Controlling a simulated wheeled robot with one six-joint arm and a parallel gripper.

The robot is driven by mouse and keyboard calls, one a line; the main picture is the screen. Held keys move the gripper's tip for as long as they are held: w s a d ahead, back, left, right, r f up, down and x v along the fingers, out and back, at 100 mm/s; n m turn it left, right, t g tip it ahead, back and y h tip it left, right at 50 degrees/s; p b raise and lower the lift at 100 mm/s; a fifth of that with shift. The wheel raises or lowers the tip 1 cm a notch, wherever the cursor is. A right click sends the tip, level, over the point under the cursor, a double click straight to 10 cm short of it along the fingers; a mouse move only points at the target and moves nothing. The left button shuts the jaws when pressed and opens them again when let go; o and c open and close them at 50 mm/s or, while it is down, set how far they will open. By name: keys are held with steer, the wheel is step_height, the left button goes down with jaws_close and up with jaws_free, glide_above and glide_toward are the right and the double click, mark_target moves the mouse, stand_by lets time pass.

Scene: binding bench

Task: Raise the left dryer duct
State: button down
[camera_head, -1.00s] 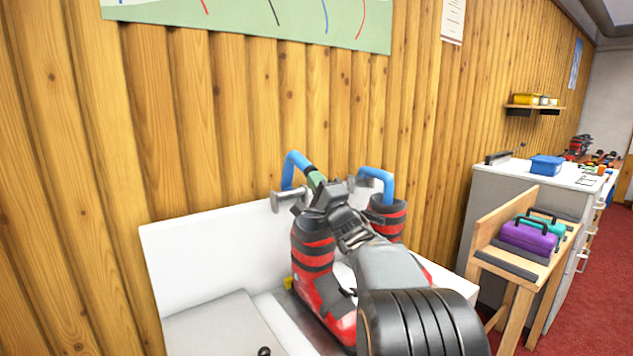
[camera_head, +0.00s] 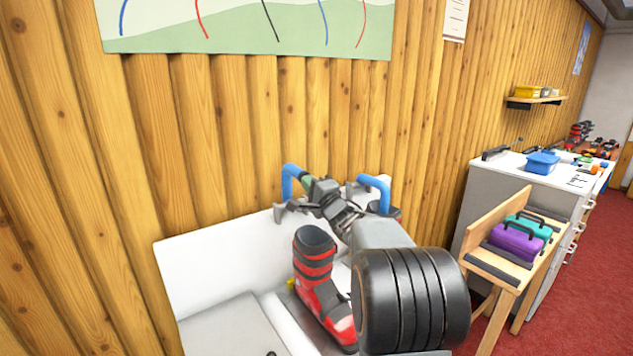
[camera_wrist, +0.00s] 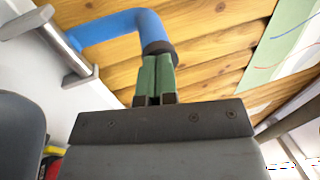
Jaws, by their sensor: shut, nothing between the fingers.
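The left dryer duct (camera_head: 287,182) is a blue bent pipe rising from a grey metal bracket on the white dryer's back. It also shows in the wrist view (camera_wrist: 112,25), curving over to a dark collar at its free end. My gripper (camera_head: 307,181) is at that free end, its green fingers (camera_wrist: 155,75) shut together with nothing between them. The fingertips are right at the collar; I cannot tell whether they touch it. A red and black ski boot (camera_head: 314,275) stands below the duct. The right blue duct (camera_head: 383,190) is beyond my wrist.
The white dryer (camera_head: 215,262) stands against the wooden wall. A second boot is mostly hidden behind my arm. At right, a wooden stand (camera_head: 483,270) carries purple and teal cases, beside a grey cabinet (camera_head: 485,190). Red carpet is open at far right.

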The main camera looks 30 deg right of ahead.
steer(key=shift+w+r+g+p, duration=0.4)
steer(key=shift+p, duration=0.75)
steer(key=shift+f, duration=0.1)
